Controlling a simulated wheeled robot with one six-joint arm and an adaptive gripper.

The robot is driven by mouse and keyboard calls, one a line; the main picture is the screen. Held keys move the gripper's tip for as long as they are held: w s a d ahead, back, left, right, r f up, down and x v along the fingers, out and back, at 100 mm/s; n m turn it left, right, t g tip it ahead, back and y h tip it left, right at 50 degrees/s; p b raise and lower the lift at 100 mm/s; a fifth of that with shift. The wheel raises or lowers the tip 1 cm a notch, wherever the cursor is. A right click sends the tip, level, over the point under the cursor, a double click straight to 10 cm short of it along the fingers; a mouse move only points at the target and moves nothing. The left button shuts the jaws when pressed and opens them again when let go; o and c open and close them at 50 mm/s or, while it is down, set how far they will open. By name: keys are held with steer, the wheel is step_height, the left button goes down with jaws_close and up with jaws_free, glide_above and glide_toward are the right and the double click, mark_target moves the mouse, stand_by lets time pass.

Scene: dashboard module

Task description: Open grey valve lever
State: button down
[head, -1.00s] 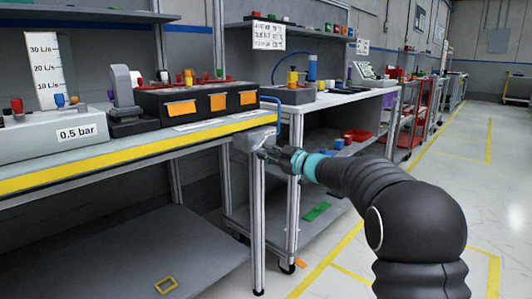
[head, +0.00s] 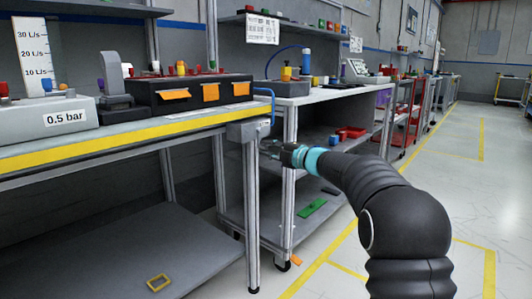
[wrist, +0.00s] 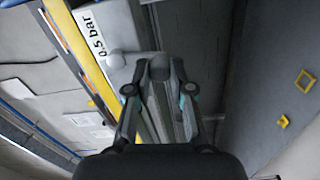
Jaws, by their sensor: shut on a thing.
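A grey valve housing (head: 243,131) sits at the right front corner of the bench, with a blue pipe (head: 271,102) curving up beside it. My gripper (head: 270,149) is just right of and below that housing, beside the bench leg. In the wrist view my gripper (wrist: 160,88) has its two fingers on either side of a dark grey rounded piece (wrist: 160,68), which looks like the grey valve lever. The fingers are shut on it. In the head view the lever is too small and too covered by my gripper to tell its angle.
The yellow-edged bench (head: 120,146) carries a grey box marked 0.5 bar (head: 66,119) and a black unit with orange labels (head: 190,94). A yellow frame (head: 158,283) lies on the lower shelf. A second bench (head: 320,95) stands behind. Open floor lies right.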

steer(key=shift+w+d+f+n, duration=0.1)
steer(key=shift+w+d+n, duration=0.15)
steer(key=shift+n, duration=0.55)
steer(key=shift+w, duration=0.1)
steer(key=c, duration=1)
jaws_free()
steer(key=v, duration=1.2)
